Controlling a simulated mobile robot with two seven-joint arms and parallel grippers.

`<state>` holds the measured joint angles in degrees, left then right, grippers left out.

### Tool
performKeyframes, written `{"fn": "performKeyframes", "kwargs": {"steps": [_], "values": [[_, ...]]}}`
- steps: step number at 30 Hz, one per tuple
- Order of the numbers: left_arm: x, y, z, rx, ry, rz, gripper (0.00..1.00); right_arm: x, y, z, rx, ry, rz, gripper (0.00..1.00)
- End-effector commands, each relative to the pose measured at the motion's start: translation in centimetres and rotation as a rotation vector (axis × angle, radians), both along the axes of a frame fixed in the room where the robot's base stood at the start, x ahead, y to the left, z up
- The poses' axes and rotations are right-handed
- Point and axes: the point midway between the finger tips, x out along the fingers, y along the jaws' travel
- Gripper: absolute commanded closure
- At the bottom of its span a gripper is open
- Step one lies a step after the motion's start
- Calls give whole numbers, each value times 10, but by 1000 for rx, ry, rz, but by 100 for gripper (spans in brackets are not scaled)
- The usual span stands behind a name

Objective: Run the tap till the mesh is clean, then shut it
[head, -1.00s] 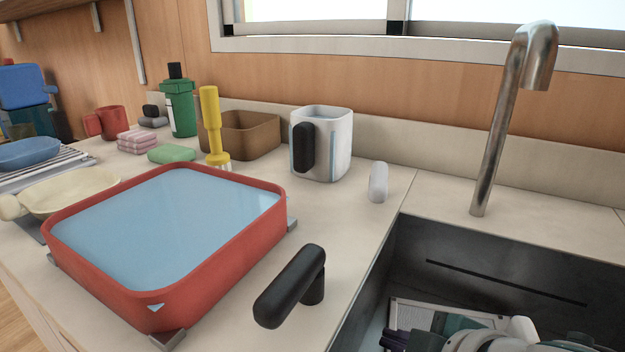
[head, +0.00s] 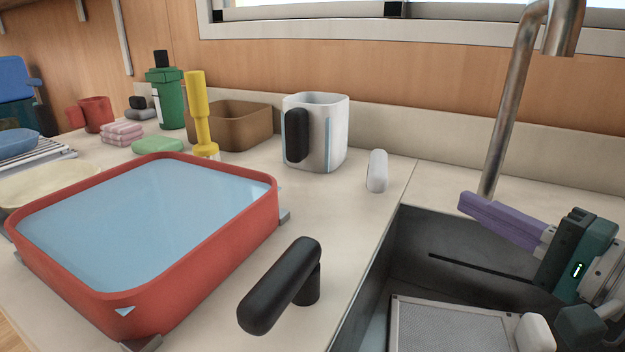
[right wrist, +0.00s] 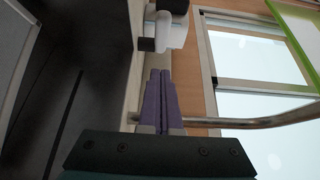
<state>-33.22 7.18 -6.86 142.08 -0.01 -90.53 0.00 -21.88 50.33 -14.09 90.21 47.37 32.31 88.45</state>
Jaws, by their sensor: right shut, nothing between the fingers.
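The metal tap (head: 507,115) rises behind the sink and bends over at the top; no water shows below its spout. It also shows in the right wrist view (right wrist: 270,122). A grey mesh panel (head: 450,328) in a pale frame lies in the sink, with a white knob at its right; its lower part is cut off. I see no clear dirt on the visible mesh. My right gripper (head: 466,203) is shut and empty, above the sink in front of the tap's foot. Its purple fingers touch each other in the right wrist view (right wrist: 160,75). My left gripper is out of view.
A black lever-like handle (head: 280,287) stands on the counter left of the dark sink (head: 400,245). A small white upright piece (head: 377,171) and a white jug (head: 325,130) stand behind it. A red tub of water (head: 200,262) fills the left counter.

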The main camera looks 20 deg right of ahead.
Motion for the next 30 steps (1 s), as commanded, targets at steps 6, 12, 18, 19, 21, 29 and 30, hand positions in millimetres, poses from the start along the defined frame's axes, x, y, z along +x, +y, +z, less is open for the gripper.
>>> {"fn": "performKeyframes", "kwargs": {"steps": [6,12,18,19,21,29,30], "values": [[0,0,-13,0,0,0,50,45,8,-1,-1,-5,0,100],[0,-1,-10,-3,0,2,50,68,27,1,3,-1,1,100],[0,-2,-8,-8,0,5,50,78,41,1,0,0,1,100],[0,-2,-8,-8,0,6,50,79,42,0,0,0,1,100],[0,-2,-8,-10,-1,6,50,79,43,0,-1,1,1,100],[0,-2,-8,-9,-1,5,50,79,43,0,-3,0,1,100],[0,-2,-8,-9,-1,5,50,79,44,0,-2,1,1,100]]}}
